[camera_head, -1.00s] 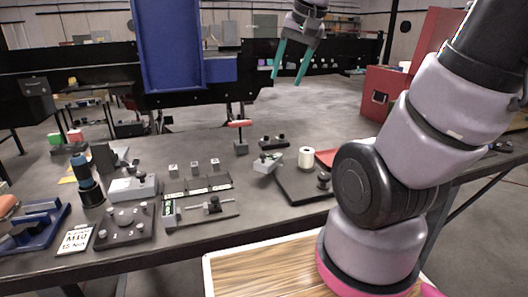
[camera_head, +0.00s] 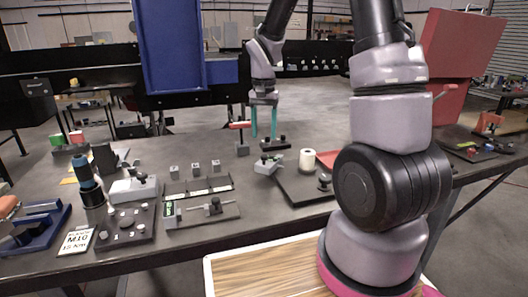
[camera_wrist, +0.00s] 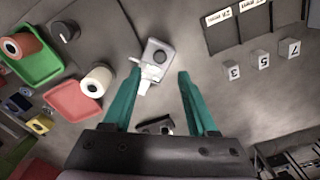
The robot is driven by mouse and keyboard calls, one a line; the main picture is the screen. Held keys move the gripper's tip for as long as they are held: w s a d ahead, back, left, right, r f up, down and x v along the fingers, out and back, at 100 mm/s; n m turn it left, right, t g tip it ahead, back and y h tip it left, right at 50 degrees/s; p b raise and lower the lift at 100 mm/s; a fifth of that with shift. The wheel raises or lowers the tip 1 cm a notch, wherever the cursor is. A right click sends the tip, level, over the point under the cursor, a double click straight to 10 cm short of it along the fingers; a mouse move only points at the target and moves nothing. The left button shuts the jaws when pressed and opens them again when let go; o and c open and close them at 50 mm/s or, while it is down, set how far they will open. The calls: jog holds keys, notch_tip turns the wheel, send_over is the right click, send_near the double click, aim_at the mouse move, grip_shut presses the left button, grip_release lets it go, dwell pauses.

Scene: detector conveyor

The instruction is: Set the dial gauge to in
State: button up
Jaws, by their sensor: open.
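A small light-grey device (camera_head: 268,163) with a dark round part, which looks like the dial gauge, sits on the grey table right of the middle. In the wrist view it (camera_wrist: 158,54) lies beyond and between my fingertips, with a pale tab towards me. Its marking is too small to read. My gripper (camera_head: 264,134) has two teal fingers, spread apart and pointing down, with nothing between them. It hangs above the table, behind the device in the head view. In the wrist view the open fingers (camera_wrist: 160,76) do not seem to touch the device.
A black two-knobbed piece (camera_head: 273,143) stands behind the device. A red-topped stand (camera_head: 241,138) is to the left. A caliper fixture (camera_head: 205,212) lies front left.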

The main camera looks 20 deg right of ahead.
aim_at(264, 155)
notch_tip(264, 155, down, 7)
jog(key=shift+f, duration=0.2)
grip_shut()
dwell(1.5)
